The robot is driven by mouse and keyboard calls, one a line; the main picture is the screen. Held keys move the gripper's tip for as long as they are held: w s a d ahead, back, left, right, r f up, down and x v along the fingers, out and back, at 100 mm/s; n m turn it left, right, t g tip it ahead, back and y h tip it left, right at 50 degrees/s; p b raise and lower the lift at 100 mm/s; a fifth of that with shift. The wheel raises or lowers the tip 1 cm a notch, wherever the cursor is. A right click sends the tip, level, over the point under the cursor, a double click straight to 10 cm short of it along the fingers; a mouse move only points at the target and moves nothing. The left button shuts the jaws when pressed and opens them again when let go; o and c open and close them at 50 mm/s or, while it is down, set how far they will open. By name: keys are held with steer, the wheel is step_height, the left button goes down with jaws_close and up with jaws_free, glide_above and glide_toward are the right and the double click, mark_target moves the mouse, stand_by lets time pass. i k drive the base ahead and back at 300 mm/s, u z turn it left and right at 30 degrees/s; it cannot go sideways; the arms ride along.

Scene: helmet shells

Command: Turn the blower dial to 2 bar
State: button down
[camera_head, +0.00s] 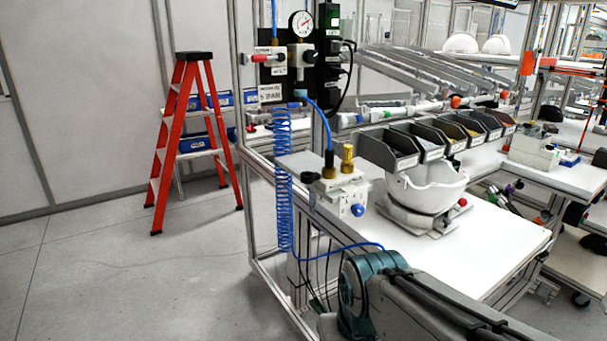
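A white block-shaped unit (340,193) sits on the near left corner of the white workbench. It has a blue knob (357,210) low on its front, brass fittings on top and a black knob at its left. A round pressure gauge (301,24) is on the dark panel above, over a pale regulator body (301,60). I cannot tell which knob is the blower dial. The gauge reading and any dial marks are too small to read. Part of my arm shows at the bottom centre and right, below the unit. My gripper is not in view.
Dark bins (388,147) line the bench's back. A coiled blue hose (283,180) hangs by the frame's left post. A red stepladder (190,140) stands left. The bench's front right (480,250) is clear.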

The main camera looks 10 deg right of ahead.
mark_target(358, 210)
steer(key=u, duration=1.1)
steer(key=k, duration=0.95)
steer(key=z, duration=1)
steer(key=i, duration=0.5)
